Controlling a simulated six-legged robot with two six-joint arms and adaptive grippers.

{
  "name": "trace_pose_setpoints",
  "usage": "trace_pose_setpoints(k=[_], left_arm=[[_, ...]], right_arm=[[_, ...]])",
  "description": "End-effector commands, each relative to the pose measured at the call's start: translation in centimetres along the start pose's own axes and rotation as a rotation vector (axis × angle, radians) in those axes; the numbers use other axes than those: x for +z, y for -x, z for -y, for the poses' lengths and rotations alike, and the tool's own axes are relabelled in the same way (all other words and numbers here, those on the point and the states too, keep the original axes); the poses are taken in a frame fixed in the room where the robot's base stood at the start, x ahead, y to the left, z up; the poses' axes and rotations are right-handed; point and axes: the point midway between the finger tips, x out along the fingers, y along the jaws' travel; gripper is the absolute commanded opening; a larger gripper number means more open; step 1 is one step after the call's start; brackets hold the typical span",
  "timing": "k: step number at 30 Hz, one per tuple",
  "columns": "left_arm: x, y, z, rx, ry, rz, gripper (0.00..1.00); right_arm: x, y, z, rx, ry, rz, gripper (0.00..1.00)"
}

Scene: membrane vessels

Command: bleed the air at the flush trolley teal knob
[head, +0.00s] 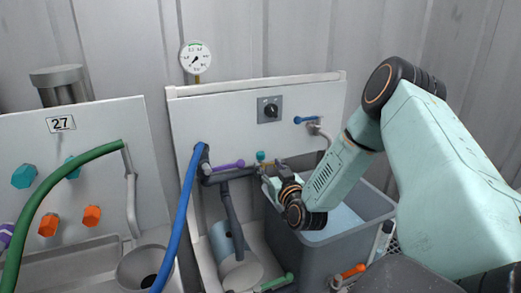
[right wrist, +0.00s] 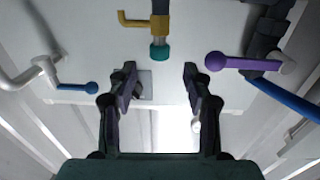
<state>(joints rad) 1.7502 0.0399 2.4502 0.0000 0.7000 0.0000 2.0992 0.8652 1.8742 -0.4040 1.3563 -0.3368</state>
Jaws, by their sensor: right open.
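The flush trolley (head: 225,115) has a white upright panel. Its small teal knob (head: 261,155) sits at the panel's lower edge, just above my right gripper (head: 268,184). In the right wrist view the teal knob (right wrist: 160,53) caps a grey and brass stem with a yellow side spout (right wrist: 132,20). My right gripper (right wrist: 160,70) is open and empty there. The knob lies just beyond the fingertips, roughly centred between them, with no contact visible. My left gripper is not in view.
A purple lever (right wrist: 230,62) and a blue lever (right wrist: 78,87) flank the knob. A grey tub (head: 330,247) stands below my right arm. A blue hose (head: 187,205) runs down the trolley's left side. A gauge (head: 196,57) and a rotary switch (head: 270,109) are higher up.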

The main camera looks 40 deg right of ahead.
Motion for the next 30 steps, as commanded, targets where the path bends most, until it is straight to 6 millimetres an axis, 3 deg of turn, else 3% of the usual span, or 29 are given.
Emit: trace_pose_setpoints(k=[15, 28, 30], left_arm=[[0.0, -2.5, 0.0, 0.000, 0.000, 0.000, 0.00], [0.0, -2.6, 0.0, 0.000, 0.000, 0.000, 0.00], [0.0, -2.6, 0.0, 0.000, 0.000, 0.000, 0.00]], right_arm=[[0.2, -6.8, 0.0, -0.002, 0.004, -0.001, 0.50], [0.1, -7.7, 0.0, 0.000, 0.001, 0.000, 0.50], [0.1, -7.7, 0.0, 0.000, 0.001, 0.000, 0.44]])
